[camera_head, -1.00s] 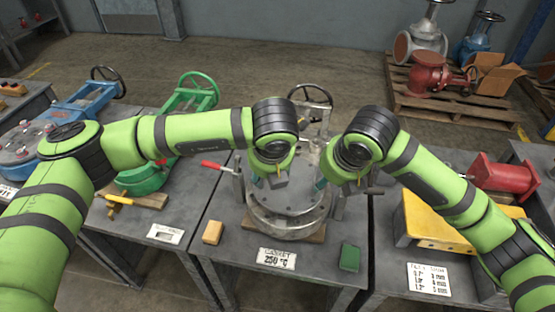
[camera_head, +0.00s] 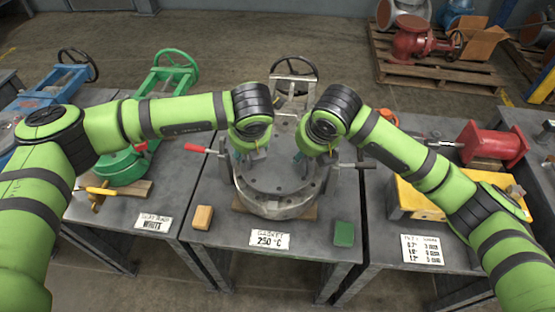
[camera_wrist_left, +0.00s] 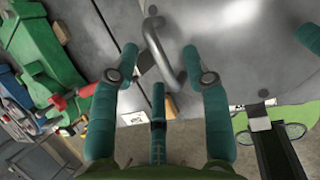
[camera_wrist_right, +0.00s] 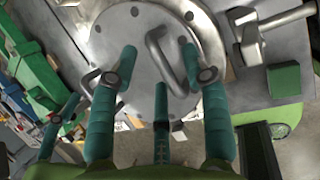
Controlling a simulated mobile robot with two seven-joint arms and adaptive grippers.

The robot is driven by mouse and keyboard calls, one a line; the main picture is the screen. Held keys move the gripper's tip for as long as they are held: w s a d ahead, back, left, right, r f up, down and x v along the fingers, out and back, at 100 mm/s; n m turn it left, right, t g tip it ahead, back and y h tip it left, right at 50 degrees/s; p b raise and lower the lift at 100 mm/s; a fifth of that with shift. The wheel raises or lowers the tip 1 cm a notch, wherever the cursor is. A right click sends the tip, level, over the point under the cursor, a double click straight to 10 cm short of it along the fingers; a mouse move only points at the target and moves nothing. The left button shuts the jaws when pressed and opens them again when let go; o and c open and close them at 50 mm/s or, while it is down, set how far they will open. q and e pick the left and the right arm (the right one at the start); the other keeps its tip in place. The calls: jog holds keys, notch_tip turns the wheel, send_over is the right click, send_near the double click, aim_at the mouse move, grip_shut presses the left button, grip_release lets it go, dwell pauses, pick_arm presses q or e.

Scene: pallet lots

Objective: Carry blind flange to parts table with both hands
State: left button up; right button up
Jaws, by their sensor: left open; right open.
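The blind flange (camera_head: 275,178) is a round grey metal disc with upright bar handles. It lies flat on a round metal body on the middle bench. My left gripper (camera_head: 247,160) is open over its left side; in the left wrist view a bent handle (camera_wrist_left: 167,58) lies between the fingertips (camera_wrist_left: 160,58). My right gripper (camera_head: 308,160) is open over its right side; in the right wrist view a handle (camera_wrist_right: 160,60) lies between the fingertips (camera_wrist_right: 160,55). I cannot tell whether the fingers touch the handles. I cannot tell which bench is the parts table.
An orange block (camera_head: 202,217), a green block (camera_head: 344,233) and a gasket card (camera_head: 269,239) lie at the middle bench's front. A green valve (camera_head: 125,165) is on the left bench; a yellow case (camera_head: 408,200) and red part (camera_head: 493,145) are on the right. Narrow gaps separate the benches.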

pick_arm(q)
jog(key=shift+x, duration=1)
pick_arm(e)
jog(key=shift+x, duration=1)
pick_arm(q)
grip_shut()
pick_arm(e)
grip_shut()
pick_arm(q)
jog(key=shift+w+r, duration=0.2)
jog(key=shift+r, duration=0.1)
pick_arm(e)
jog(key=shift+w+r, duration=0.25)
jog(key=shift+r, duration=0.05)
